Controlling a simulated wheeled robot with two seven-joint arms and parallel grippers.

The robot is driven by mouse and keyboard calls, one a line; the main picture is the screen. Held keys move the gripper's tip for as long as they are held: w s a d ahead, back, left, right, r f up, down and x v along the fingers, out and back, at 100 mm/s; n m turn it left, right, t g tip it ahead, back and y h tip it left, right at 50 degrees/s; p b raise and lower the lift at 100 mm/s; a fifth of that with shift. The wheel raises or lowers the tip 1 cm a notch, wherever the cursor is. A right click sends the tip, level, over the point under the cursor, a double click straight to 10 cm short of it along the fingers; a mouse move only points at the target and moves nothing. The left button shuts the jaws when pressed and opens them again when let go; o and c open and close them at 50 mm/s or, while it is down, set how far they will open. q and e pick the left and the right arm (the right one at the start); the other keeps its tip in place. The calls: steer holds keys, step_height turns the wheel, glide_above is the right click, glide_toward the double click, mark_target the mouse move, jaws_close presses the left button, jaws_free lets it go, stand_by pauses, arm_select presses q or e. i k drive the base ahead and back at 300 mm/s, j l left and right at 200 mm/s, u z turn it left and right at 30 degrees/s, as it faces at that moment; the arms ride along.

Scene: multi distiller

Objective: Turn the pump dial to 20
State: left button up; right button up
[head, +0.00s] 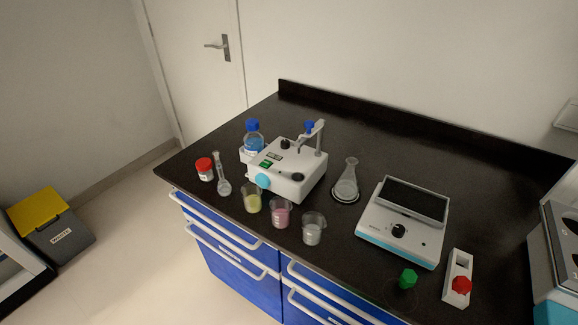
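A white box-shaped device (283,186), which looks like the pump, stands on the black bench near its front left part. A round light-blue part (263,181) is on its front, a green switch (265,164) is near its top left, and a small dark round part (298,177) is on its right. An upright post with an arm (319,137) rises at its back right. I cannot tell which part is the pump dial, and no scale number is readable. Neither of my grippers is in view.
Beakers with yellow (252,204), pink (281,218) and clear (313,236) contents stand along the front edge before the device. A volumetric flask (223,186) and red-capped jar (205,169) are left, a blue-capped bottle (253,144) behind. A conical flask (347,186) and knobbed instrument (377,243) stand right.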

mark_target(284, 143)
steer(key=i+j+z, duration=0.15)
steer(key=j+z, duration=0.25)
steer(key=i+j+z, duration=0.1)
steer(key=j+z, duration=0.15)
steer(key=z, duration=0.15)
steer(key=j+z, duration=0.75)
